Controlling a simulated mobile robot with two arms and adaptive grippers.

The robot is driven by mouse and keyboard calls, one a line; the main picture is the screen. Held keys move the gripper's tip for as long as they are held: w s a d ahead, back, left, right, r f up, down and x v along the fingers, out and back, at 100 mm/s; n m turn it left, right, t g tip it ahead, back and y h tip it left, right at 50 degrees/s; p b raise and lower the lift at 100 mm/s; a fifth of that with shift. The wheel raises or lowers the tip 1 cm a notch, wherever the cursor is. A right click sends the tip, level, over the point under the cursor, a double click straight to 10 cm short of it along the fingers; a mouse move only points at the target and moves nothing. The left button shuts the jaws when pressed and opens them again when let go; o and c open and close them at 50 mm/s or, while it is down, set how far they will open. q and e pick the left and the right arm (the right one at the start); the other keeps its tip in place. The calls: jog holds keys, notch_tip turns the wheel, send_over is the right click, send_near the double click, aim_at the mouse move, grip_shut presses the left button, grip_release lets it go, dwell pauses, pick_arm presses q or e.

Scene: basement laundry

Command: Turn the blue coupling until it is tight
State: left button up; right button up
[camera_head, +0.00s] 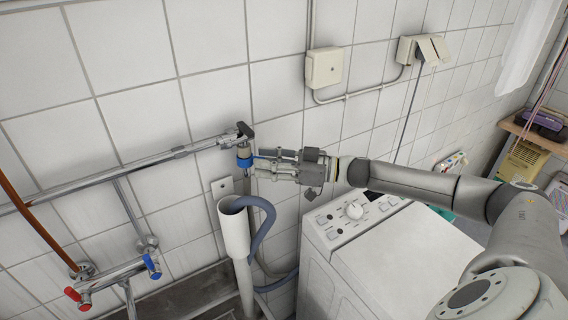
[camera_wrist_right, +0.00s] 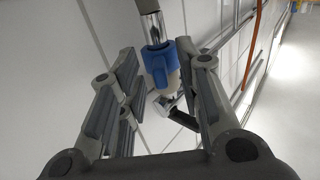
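The blue coupling (camera_head: 245,162) sits on a short vertical fitting below the tap (camera_head: 238,134) at the end of the wall pipe. It also shows in the right wrist view (camera_wrist_right: 158,66), with chrome pipe on one side and a pale fitting on the other. My right gripper (camera_head: 258,165) reaches in from the right, with its fingertips close beside the coupling. In the right wrist view its fingers (camera_wrist_right: 166,70) are spread, with the coupling between or just beyond the tips and gaps on both sides. Contact does not show. My left gripper is not in view.
A white standpipe (camera_head: 234,232) with a grey hose (camera_head: 266,218) hooked into it stands below the coupling. A washing machine (camera_head: 405,250) stands below my right arm. A mixer tap (camera_head: 112,277) with red and blue handles is at lower left. The tiled wall is close behind.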

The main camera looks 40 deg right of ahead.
jog(key=v, duration=1.1)
jog(key=shift+s+d, duration=0.2)
jog(key=shift+s, duration=0.05)
